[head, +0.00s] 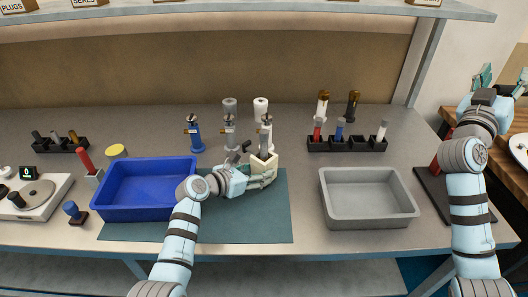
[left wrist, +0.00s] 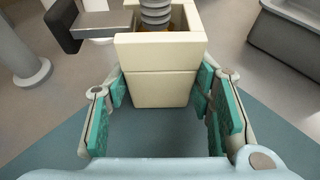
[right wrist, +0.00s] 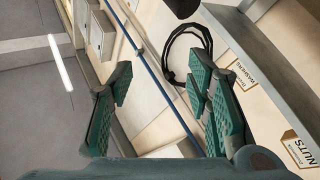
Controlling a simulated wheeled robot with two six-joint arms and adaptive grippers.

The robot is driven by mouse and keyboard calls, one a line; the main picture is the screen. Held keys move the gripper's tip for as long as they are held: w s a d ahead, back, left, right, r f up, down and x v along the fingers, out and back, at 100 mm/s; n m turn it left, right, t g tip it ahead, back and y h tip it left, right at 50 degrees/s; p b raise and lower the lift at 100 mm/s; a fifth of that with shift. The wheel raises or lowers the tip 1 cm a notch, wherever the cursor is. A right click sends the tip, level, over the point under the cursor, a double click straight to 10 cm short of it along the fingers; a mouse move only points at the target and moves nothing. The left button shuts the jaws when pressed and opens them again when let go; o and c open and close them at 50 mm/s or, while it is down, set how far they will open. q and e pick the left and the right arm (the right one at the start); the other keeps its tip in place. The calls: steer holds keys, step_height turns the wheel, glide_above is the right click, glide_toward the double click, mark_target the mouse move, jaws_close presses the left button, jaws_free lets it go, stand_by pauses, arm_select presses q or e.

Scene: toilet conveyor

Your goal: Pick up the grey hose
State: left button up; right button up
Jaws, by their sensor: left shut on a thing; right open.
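My left gripper (head: 268,174) is shut on a cream block-shaped body (head: 262,160) above the teal mat, its fingers on both sides of it in the left wrist view (left wrist: 160,85). A grey ribbed piece (left wrist: 155,12) stands up from the open top of this body; it may be the grey hose, but its upper end is cut off. A dark grey arm-like part (left wrist: 75,28) juts out beside the body. My right gripper (head: 507,90) is raised at the far right, open and empty in the right wrist view (right wrist: 159,76).
A blue bin (head: 148,212) stands left on the teal mat (head: 270,222). A grey bin (head: 368,222) is to the right. Behind are a black rack (head: 346,146) with coloured pieces and several upright fittings. Bench between mat and grey bin is clear.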

steer(key=w+a+f+m+t+y, duration=0.1)
steer(key=w+a+f+m+y, duration=0.3)
steer(key=a, duration=0.3)
steer(key=w+a+f+m+t+y, duration=0.1)
steer(key=w+a+f+m+y, duration=0.1)
steer(key=w+a+m+y, duration=0.4)
steer(key=m+g+y, duration=0.5)
steer(key=m+y, duration=0.8)
steer(key=y, duration=0.6)
glide_toward(265, 131)
steer(key=x, duration=0.9)
steer(key=shift+a+f, duration=0.1)
steer(key=shift+a, duration=0.05)
steer(key=shift+w+a+f+t+h, duration=0.1)
steer(key=shift+w+a+t+h, duration=0.2)
steer(key=shift+w, duration=0.05)
jaws_close()
